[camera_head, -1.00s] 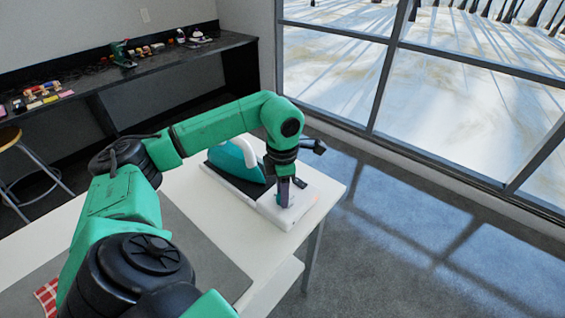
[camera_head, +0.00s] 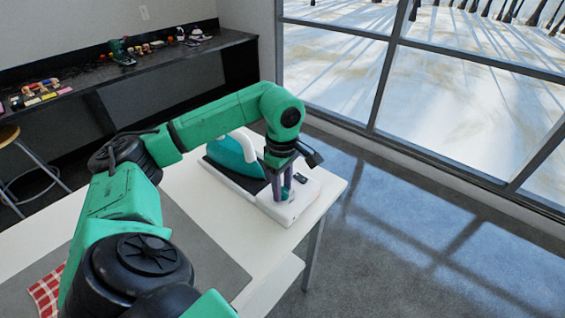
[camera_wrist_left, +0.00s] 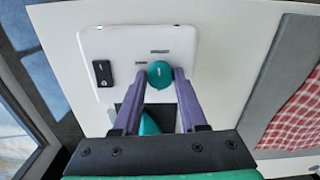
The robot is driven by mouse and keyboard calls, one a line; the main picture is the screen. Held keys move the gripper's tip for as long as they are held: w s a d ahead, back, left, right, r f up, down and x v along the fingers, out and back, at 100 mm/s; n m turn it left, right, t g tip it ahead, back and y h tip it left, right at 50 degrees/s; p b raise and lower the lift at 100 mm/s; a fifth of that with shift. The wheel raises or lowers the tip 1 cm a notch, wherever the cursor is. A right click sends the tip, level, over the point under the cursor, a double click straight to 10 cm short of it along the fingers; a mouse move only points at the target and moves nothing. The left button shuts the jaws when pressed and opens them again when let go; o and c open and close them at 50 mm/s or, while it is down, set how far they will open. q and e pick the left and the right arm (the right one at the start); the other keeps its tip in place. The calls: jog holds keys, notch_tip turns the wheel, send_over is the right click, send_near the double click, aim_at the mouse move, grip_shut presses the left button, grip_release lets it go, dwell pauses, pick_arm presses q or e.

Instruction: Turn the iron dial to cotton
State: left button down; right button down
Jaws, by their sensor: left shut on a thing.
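The iron (camera_head: 226,152), teal with a white handle, rests on its white base (camera_head: 308,196) at the right end of the white table. The teal round dial (camera_wrist_left: 160,80) is on the base, with a small white mark near its top in the wrist view. My left gripper (camera_head: 281,195) points down over the base, and its two purple fingers are shut on the dial, one on each side. The labels around the dial are too small to read; one short dark line of print lies above it. My right gripper is in neither view.
A black switch (camera_wrist_left: 102,73) sits on the base, left of the dial in the wrist view. A grey mat (camera_head: 196,245) and a red checked cloth (camera_head: 46,292) lie on the table. A dark bench (camera_head: 150,62) with small items stands along the wall.

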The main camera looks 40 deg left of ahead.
aim_at(283, 190)
pick_arm(q)
jog(key=shift+w+r+m, duration=0.1)
jog(key=shift+r+m, duration=0.1)
jog(key=shift+m, duration=0.4)
jog(key=shift+c, duration=2.2)
grip_release()
jog(key=shift+f, duration=0.1)
notch_tip(283, 190, up, 7)
jog(key=shift+r, duration=0.15)
notch_tip(283, 190, up, 7)
jog(key=p, duration=0.4)
jog(key=shift+r+p, duration=0.2)
jog(key=shift+p, duration=0.15)
jog(key=shift+f, duration=0.1)
